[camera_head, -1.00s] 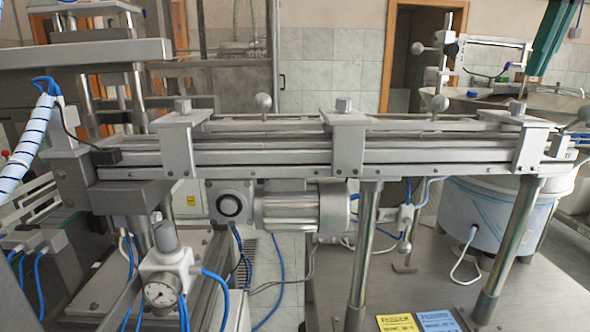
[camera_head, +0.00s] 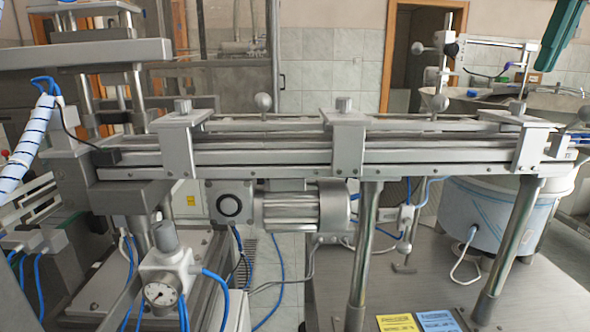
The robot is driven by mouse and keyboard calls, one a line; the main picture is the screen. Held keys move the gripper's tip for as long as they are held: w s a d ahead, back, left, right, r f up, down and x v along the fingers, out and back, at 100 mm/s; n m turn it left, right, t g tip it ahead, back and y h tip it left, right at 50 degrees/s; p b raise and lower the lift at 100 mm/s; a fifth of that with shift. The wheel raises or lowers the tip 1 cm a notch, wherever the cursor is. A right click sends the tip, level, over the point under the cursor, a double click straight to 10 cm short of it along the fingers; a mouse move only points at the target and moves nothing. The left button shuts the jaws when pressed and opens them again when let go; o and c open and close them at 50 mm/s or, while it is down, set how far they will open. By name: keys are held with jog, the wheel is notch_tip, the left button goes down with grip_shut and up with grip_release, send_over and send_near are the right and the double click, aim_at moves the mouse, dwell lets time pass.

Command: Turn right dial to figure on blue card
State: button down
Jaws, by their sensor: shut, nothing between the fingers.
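A blue card (camera_head: 437,321) lies on the metal bench top at the bottom, right beside a yellow card (camera_head: 394,324). Both carry print, and the figure on the blue card is too small to read. A round white-faced dial with a needle (camera_head: 160,294) sits on a regulator at the lower left, under a grey knob (camera_head: 164,236). A small grey fitting with blue hoses (camera_head: 404,216) stands farther right; I cannot tell whether it bears a dial. I cannot tell which is the right dial. My gripper's fingers are not in view.
A long metal conveyor rail (camera_head: 260,158) crosses the middle on steel posts, with a motor (camera_head: 300,210) below. Blue hoses hang at the lower left. The bench at lower right is mostly clear.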

jog(key=shift+s+f+x, duration=0.1)
jog(key=shift+s+x, duration=0.2)
jog(key=shift+x, duration=0.85)
jog(key=shift+s+f+x, duration=0.1)
jog(key=shift+s+x, duration=0.15)
jog(key=shift+x, duration=0.95)
jog(key=shift+s+x, duration=0.3)
jog(key=shift+x, duration=0.85)
jog(key=shift+s+a, duration=0.1)
jog(key=shift+a, duration=0.3)
jog(key=shift+a+r, duration=0.1)
jog(key=shift+a, duration=0.25)
jog(key=shift+a+r, duration=0.1)
jog(key=shift+a, duration=0.3)
jog(key=shift+a, duration=0.1)
jog(key=shift+s, duration=0.3)
jog(key=shift+w+v, duration=0.25)
jog(key=shift+v, duration=0.7)
jog(key=shift+w+v, duration=0.2)
jog(key=shift+v, duration=0.8)
jog(key=shift+w+v, duration=0.25)
jog(key=shift+v, duration=0.7)
